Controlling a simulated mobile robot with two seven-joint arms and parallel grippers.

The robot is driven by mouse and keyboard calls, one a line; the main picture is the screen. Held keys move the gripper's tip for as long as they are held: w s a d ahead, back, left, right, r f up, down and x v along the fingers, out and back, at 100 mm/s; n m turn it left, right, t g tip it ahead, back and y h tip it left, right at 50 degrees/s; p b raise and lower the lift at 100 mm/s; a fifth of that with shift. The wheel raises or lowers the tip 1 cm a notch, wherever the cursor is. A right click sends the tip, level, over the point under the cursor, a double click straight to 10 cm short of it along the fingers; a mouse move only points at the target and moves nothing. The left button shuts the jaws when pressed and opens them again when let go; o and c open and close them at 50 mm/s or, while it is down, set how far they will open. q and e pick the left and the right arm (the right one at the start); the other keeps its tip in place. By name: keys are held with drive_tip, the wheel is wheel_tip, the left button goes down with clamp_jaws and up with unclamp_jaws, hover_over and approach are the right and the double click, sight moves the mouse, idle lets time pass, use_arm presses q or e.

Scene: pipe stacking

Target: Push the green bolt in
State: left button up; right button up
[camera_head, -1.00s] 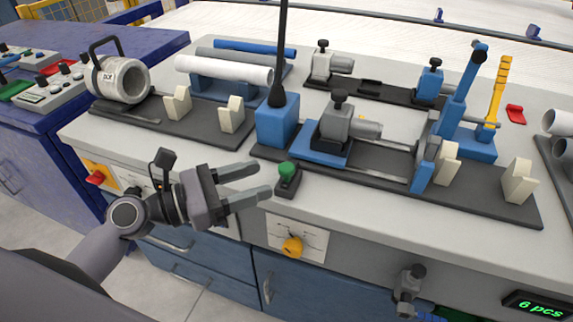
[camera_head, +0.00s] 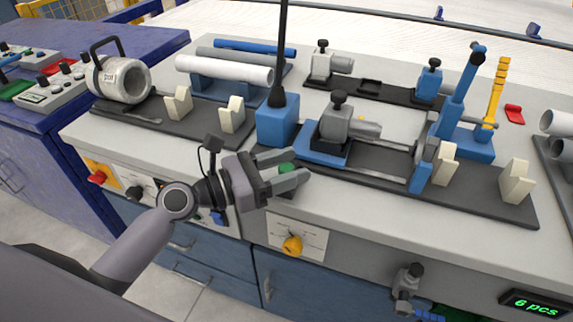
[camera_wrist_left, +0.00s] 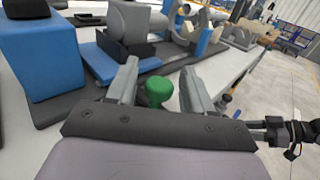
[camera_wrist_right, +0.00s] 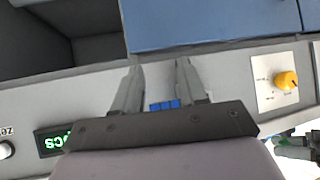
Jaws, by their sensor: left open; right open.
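The green bolt (camera_head: 287,168) is a green knob at the front edge of the workbench. It also shows in the left wrist view (camera_wrist_left: 158,90), between the two fingers. My left gripper (camera_head: 302,166) is open with one finger on each side of the bolt. A gap shows between the bolt and each finger in the left wrist view. The bolt's dark base is mostly hidden by the near finger. My right gripper (camera_wrist_right: 160,82) is open and empty in the right wrist view, in front of the bench's front panel.
A blue block (camera_head: 277,122) with a black lever stands just behind the left gripper. A grey clamp on a blue plate (camera_head: 312,152) stands to the right. A yellow knob (camera_head: 292,246) is on the front panel below. The bench strip right of the gripper is clear.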

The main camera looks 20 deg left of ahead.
use_arm(q)
clamp_jaws()
drive_tip(key=shift+w+p, duration=0.3)
drive_tip(key=shift+w, duration=1.1)
drive_tip(key=shift+r, duration=0.1)
drive_tip(key=shift+c, duration=1.3)
unclamp_jaws()
drive_tip(key=shift+a, duration=0.1)
drive_tip(key=shift+o, duration=1.3)
drive_tip(key=shift+w, duration=0.15)
